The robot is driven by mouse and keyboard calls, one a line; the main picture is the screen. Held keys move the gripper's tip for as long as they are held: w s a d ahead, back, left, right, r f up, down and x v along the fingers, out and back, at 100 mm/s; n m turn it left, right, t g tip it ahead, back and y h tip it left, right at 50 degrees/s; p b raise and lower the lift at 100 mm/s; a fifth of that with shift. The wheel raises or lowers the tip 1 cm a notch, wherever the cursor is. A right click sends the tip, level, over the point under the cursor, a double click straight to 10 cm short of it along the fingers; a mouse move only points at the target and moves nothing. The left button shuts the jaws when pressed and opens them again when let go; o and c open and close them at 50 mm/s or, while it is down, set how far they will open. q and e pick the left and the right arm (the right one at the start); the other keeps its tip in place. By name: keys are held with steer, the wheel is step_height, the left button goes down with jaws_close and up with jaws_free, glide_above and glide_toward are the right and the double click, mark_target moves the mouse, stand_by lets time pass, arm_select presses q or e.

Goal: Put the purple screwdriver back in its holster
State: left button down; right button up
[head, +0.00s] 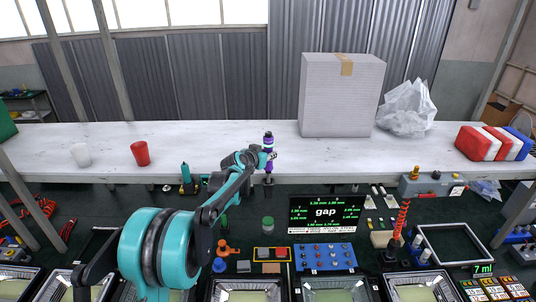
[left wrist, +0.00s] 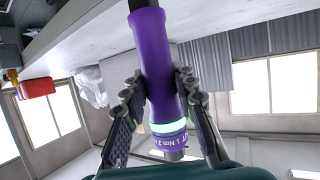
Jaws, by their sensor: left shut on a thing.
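The purple screwdriver (head: 268,142) stands about upright in the head view, near the front edge of the white shelf. My left gripper (head: 267,154) is shut on its handle. In the left wrist view the purple handle (left wrist: 153,55) runs between the two fingers of my left gripper (left wrist: 158,98), with a pale green ring and printed letters at one end. Below the screwdriver is a small dark and grey piece (head: 268,181); I cannot tell whether it is the holster or the tool's lower end. My right gripper is not in view.
A teal tool (head: 185,172) stands in a dark holder to the left. A red cup (head: 140,153), a white cup (head: 80,155) and a large box (head: 341,95) are on the shelf (head: 215,140). A screen reading "gap" (head: 325,214) stands right of the arm.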

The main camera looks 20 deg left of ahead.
mark_target(267, 168)
arm_select(q)
steer(key=shift+f+b, duration=2.65)
steer(key=shift+f, duration=0.7)
steer(key=c, duration=1.1)
jaws_free()
steer(key=shift+c, duration=0.2)
steer(key=v, duration=1.2)
